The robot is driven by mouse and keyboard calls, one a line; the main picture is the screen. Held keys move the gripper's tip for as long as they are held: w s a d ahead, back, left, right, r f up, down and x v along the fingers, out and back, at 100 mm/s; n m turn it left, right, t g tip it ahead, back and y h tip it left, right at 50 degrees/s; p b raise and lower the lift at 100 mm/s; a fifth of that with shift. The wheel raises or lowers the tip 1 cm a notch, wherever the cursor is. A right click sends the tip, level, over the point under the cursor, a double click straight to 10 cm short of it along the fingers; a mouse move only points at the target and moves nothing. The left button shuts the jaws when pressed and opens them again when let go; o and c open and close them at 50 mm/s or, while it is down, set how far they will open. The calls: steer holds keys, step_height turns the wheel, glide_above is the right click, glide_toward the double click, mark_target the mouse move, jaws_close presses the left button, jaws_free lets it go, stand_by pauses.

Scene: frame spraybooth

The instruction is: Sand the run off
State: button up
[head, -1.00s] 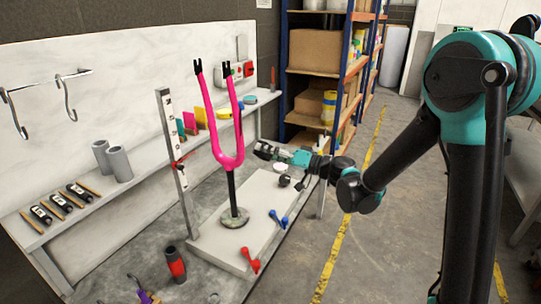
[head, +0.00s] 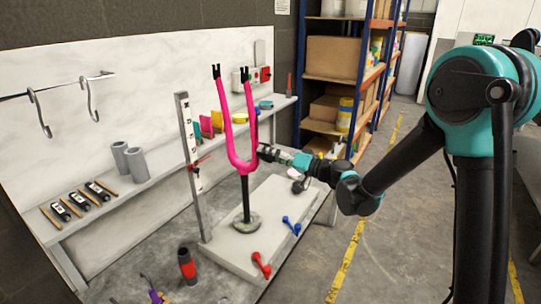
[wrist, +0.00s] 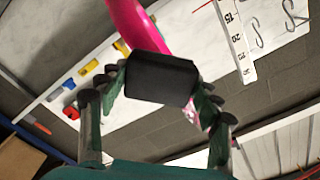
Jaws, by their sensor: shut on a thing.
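A bright pink fork (head: 238,163) stands upright, prongs up, on a black post (head: 245,200) with a round base. My gripper (head: 268,152) is at the right of the fork, level with its crown. In the wrist view my gripper (wrist: 155,90) is shut on a dark block (wrist: 162,78). The pink fork (wrist: 136,25) passes right behind the block, which hides part of it. The block appears close to or against the fork; I cannot tell if they touch. I cannot make out the run on the paint.
A ruled upright (head: 188,150) with a red pointer stands left of the fork. The fork's base is on a pale slab (head: 270,215) with red and blue handles (head: 261,264). A wall shelf (head: 150,180) holds grey tubes and small tools. Open floor lies right.

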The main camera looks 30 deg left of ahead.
steer(key=shift+a, duration=0.85)
stand_by(0.3)
steer(key=shift+w+r, duration=0.1)
step_height(320, 180, up, 14)
steer(key=shift+r, duration=0.2)
stand_by(1.8)
steer(key=shift+a+f, duration=0.1)
steer(key=shift+f, duration=7.2)
steer(key=shift+s+d, duration=0.15)
steer(key=shift+d, duration=1.3)
steer(key=shift+s+d, duration=0.15)
steer(key=shift+d, duration=1.3)
